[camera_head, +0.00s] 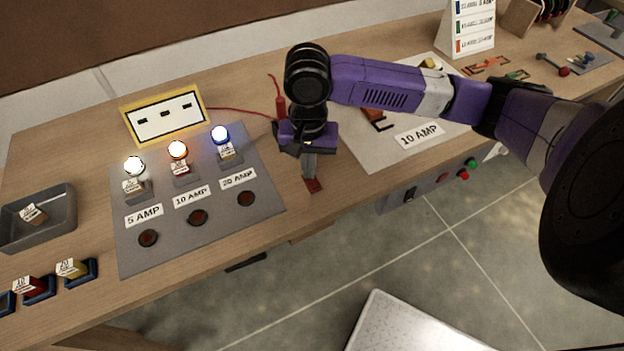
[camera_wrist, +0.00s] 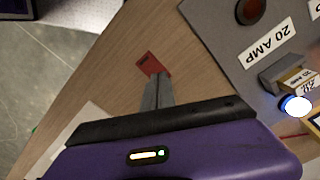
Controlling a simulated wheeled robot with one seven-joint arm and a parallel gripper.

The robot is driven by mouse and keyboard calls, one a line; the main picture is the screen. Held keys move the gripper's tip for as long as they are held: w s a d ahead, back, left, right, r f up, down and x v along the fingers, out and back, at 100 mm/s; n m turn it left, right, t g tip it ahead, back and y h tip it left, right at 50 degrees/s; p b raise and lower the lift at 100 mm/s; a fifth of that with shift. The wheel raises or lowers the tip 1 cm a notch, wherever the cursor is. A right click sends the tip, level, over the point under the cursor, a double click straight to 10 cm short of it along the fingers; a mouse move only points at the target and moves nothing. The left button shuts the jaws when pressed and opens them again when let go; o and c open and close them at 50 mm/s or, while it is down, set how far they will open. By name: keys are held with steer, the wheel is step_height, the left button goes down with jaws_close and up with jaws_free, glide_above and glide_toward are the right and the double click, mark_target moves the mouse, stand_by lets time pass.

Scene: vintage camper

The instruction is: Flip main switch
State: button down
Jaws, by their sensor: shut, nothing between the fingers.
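A black switch (camera_head: 410,193) sits on a grey box (camera_head: 440,183) on the front side of the bench, to the right of my gripper; it appears to be the main switch. Red and green round parts (camera_head: 467,169) are on the same box. My gripper (camera_head: 313,184) is shut and points down over the bench's front part, just right of the fuse panel and left of the switch. A small red piece (camera_wrist: 152,64) shows at its fingertips in the wrist view; I cannot tell whether it belongs to the fingers. The switch is not recognisable in the wrist view.
The grey fuse panel (camera_head: 220,203) has labels 5, 10 and 20 AMP and several lit lamps. A grey tray (camera_head: 62,233) and coloured fuses (camera_head: 72,268) are at left. A 10 AMP board (camera_head: 375,153) lies behind my arm. Open floor (camera_head: 400,250) is in front.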

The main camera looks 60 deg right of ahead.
steer(key=shift+f, duration=0.2)
step_height(320, 180, up, 7)
steer(key=p, duration=0.7)
steer(key=shift+r, duration=0.1)
stand_by(0.7)
